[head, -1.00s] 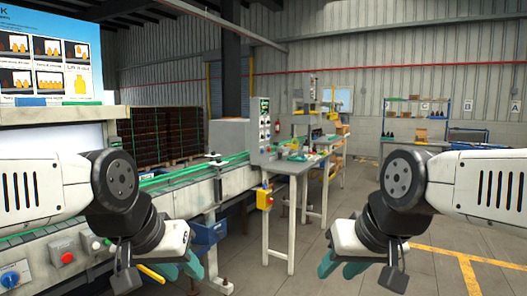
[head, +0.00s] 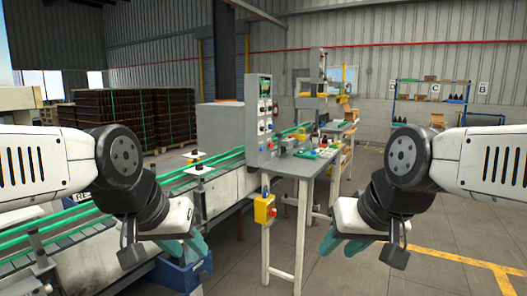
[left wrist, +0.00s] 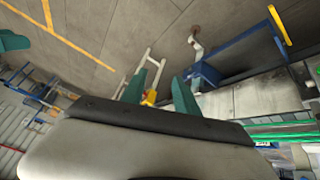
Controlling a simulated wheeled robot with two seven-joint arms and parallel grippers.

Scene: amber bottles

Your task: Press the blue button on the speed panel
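My right gripper (head: 342,246) looks open and empty, right of the table leg.
The conveyor (head: 215,185) with green rails runs along the left. A grey table (head: 296,166) carries small parts beside the panel. The floor to the right (head: 440,215) is clear.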

